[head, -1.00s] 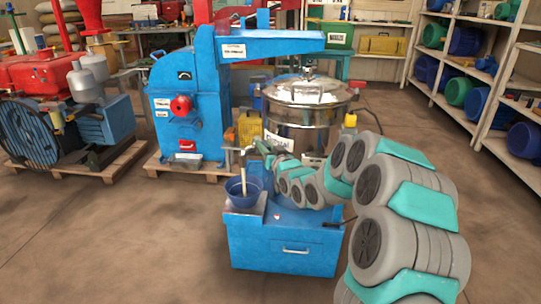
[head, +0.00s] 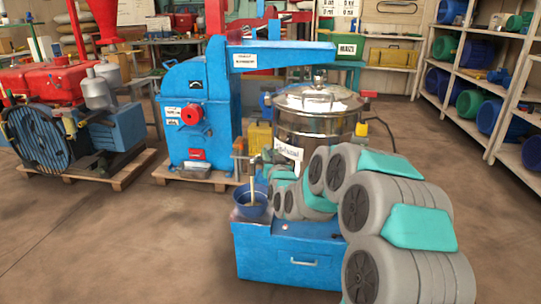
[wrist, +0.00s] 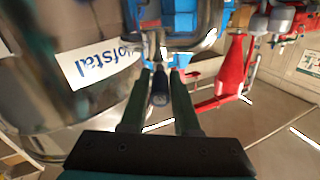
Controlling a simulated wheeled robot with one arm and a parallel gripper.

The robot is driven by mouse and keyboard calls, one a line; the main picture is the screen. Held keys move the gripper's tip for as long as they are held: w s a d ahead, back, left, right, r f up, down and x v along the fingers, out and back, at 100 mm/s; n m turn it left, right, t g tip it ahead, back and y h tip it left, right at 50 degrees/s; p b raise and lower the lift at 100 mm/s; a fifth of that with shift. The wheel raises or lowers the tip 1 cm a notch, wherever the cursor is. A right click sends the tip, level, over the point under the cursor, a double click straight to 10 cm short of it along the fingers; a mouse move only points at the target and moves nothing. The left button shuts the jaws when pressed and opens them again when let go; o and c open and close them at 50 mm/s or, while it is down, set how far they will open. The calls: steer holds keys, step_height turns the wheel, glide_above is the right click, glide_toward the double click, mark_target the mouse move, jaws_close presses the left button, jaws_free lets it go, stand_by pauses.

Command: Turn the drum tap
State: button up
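The steel drum (head: 310,130) with a domed lid stands behind the blue cabinet in the head view. Its side and label fill the left of the wrist view (wrist: 50,85). In the wrist view, a small dark cylindrical piece, apparently the tap handle (wrist: 159,88), lies between the two green fingers of my gripper (wrist: 160,78). The fingers are apart, with narrow gaps on both sides of this piece; I cannot tell whether they touch it. In the head view, my arm hides most of the gripper and the tap.
A blue bowl (head: 251,203) with an upright pale rod or stream stands on the blue cabinet (head: 290,258). The blue mill (head: 198,110) is on a pallet at left. Shelves (head: 475,75) with drums line the right. Floor at front left is clear.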

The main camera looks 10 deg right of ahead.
steer(key=o, duration=0.3)
steer(key=shift+s, duration=0.1)
steer(key=s, duration=0.7)
steer(key=shift+s+d, duration=0.3)
steer(key=shift+d, duration=0.05)
